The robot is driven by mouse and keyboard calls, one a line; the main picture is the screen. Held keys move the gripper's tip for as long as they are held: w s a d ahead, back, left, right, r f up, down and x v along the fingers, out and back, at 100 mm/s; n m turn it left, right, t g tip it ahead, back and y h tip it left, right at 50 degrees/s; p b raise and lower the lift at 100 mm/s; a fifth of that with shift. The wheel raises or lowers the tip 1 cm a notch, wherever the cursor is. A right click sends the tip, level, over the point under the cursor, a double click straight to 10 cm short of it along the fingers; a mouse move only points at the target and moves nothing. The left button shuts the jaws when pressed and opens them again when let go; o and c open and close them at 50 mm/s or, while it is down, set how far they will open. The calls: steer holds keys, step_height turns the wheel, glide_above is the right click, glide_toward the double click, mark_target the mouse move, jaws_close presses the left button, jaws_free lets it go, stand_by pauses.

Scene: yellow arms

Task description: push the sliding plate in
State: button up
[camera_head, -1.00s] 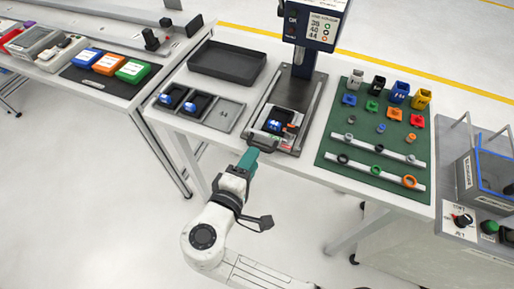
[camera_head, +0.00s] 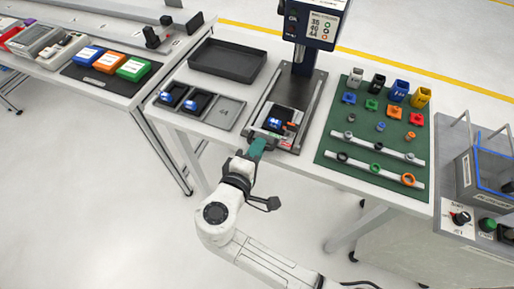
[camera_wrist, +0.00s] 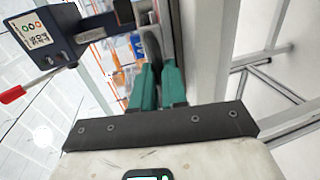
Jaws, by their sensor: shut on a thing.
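My gripper (camera_head: 257,148) is at the front of the plate, near the table edge. Its teal fingers are shut on the dark handle at the plate's front. In the wrist view the fingers (camera_wrist: 160,82) stand close together with a dark rounded part between them. The exact grip is partly hidden by the fingers.
The blue press (camera_head: 312,25) rises behind the plate. A green mat (camera_head: 350,125) with small parts lies to the right. The floor in front is clear.

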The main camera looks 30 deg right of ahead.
mark_target(266, 131)
jaws_close()
steer(key=x, duration=0.2)
steer(key=r+x, duration=0.1)
steer(key=x, duration=0.2)
steer(key=r+b+x, duration=0.1)
steer(key=x, duration=0.2)
steer(key=shift+w+d+f, duration=0.1)
steer(key=shift+w+d, duration=0.15)
steer(key=shift+d, duration=0.05)
steer(key=o, duration=0.6)
jaws_free()
